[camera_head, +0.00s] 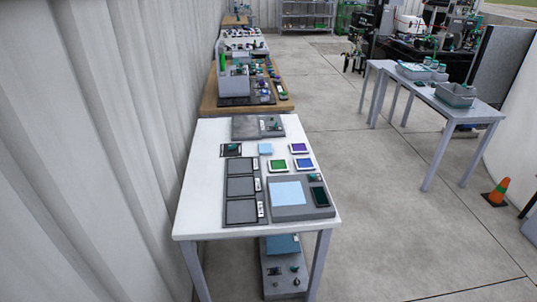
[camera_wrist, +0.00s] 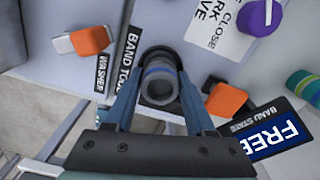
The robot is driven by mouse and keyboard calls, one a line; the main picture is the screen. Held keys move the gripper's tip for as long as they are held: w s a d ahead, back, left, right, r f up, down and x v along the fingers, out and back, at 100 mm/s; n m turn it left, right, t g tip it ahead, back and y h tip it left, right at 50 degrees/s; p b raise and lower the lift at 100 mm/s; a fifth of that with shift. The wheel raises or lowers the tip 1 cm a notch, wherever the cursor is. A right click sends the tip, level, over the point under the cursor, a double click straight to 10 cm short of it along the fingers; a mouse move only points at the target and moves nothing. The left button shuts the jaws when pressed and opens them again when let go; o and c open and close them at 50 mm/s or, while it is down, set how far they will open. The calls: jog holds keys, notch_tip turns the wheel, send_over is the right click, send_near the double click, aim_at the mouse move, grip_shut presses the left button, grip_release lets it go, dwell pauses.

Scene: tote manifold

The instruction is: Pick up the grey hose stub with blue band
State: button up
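The grey hose stub with blue band (camera_wrist: 160,88) is in the middle of the wrist view, its open round end facing the camera. The blue band rings it just behind that end. My gripper (camera_wrist: 160,78) has its two blue fingers on either side of the stub, close to its walls. I cannot tell whether the fingers touch it or a small gap is left. I cannot make out the stub or my gripper in the head view.
In the wrist view, an orange block (camera_wrist: 90,40) lies left of the stub and another orange block (camera_wrist: 226,100) right, near a FREE sign (camera_wrist: 272,136). White (camera_head: 200,190) and grey (camera_head: 462,112) tables show in the head view.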

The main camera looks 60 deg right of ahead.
grip_shut()
jog(key=shift+r, duration=0.15)
